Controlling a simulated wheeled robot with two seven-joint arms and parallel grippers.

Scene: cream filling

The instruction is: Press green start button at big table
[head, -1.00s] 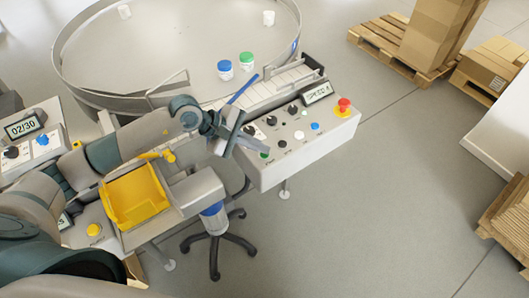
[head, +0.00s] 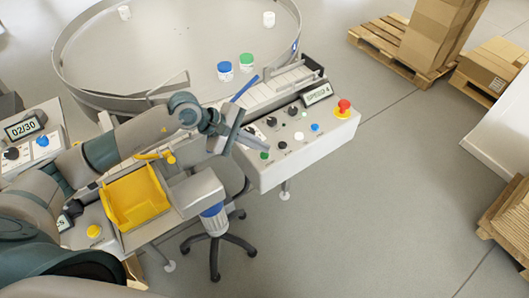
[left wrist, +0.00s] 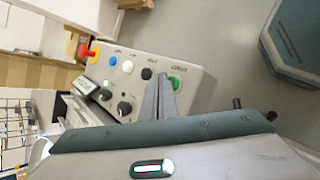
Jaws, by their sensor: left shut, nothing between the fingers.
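The green button (head: 264,156) sits at the near left corner of the sloped control panel (head: 330,128) beside the big round table (head: 150,55). My left gripper (head: 262,147) is shut and empty, with its fingertips close by the green button. In the left wrist view the shut fingertips (left wrist: 161,77) lie just left of the green button (left wrist: 174,83), which is partly covered by a finger. I cannot tell whether they touch it. My right gripper is not in view.
The panel also has a red emergency knob (head: 343,107), black knobs (head: 293,110), a white button (head: 299,135) and a blue button (head: 315,127). A yellow bin (head: 137,199) and a stool (head: 215,222) stand nearby. Open floor lies to the right.

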